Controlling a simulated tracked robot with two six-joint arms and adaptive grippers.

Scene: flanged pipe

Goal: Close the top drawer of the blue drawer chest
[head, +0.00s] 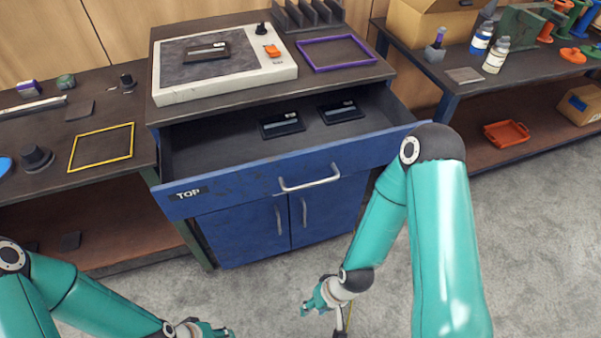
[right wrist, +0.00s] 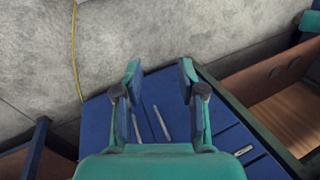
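The blue drawer chest (head: 240,232) stands at the middle of the head view, with two doors below. Its top drawer (head: 235,182), labelled TOP, is pulled well out and has a pale bar handle (head: 309,179). Two flat black items (head: 282,125) (head: 341,112) lie inside. My right gripper (head: 325,299) is low in front of the chest, apart from the drawer handle. In the right wrist view my right gripper (right wrist: 159,68) is open and empty, with the blue chest front behind it. My left gripper (head: 207,330) is at the bottom edge, partly cut off; its opening is unclear.
A scale-like device (head: 225,62) and a purple frame (head: 336,53) sit on top of the chest. A bench with a yellow frame (head: 101,147) stands left. A bench with bottles (head: 496,55) and an orange tray (head: 507,134) stands right. Grey floor (head: 540,235) in front is open.

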